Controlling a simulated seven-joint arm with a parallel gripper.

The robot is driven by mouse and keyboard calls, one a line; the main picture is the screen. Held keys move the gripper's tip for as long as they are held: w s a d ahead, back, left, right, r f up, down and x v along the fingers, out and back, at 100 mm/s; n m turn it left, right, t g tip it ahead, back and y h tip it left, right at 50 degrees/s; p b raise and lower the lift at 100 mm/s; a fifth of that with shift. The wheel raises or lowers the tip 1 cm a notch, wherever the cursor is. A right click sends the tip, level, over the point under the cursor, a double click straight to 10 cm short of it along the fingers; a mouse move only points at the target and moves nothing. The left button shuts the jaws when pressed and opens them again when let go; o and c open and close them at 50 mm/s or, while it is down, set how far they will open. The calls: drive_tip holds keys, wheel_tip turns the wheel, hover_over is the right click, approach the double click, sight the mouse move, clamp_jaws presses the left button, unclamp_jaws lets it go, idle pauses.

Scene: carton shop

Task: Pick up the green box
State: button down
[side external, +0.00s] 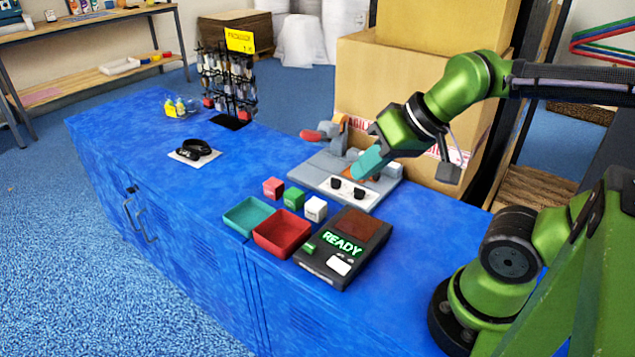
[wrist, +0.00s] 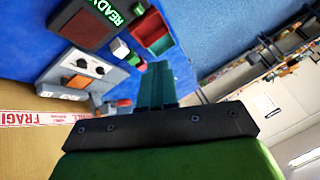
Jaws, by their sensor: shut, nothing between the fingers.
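The green box (side external: 294,197) is a small cube on the blue bench top, between a red cube (side external: 273,187) and a white cube (side external: 315,209). In the wrist view the green box (wrist: 133,59) shows small, left of my fingers and next to the white cube (wrist: 120,48). My gripper (side external: 368,164) has teal fingers and hangs above the grey machine (side external: 330,168), to the right of and behind the green box. In the wrist view my gripper (wrist: 157,66) is shut and empty, with its fingers together. It is clear of the green box.
A teal tray (side external: 248,216) and a red tray (side external: 281,233) stand in front of the cubes. A black device (side external: 364,245) reading READY is to their right. Large cartons (side external: 390,90) rise behind the machine. The bench left of the cubes is mostly free.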

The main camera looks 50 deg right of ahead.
drive_tip(key=c, duration=0.6)
unclamp_jaws()
drive_tip(key=shift+o, duration=0.2)
drive_tip(key=n+g+h, duration=0.2)
drive_tip(key=n+g, duration=0.1)
drive_tip(key=g, duration=0.4)
hover_over(295, 193)
wheel_tip(295, 193, down, 7)
wheel_tip(295, 193, down, 17)
drive_tip(key=shift+r, duration=0.1)
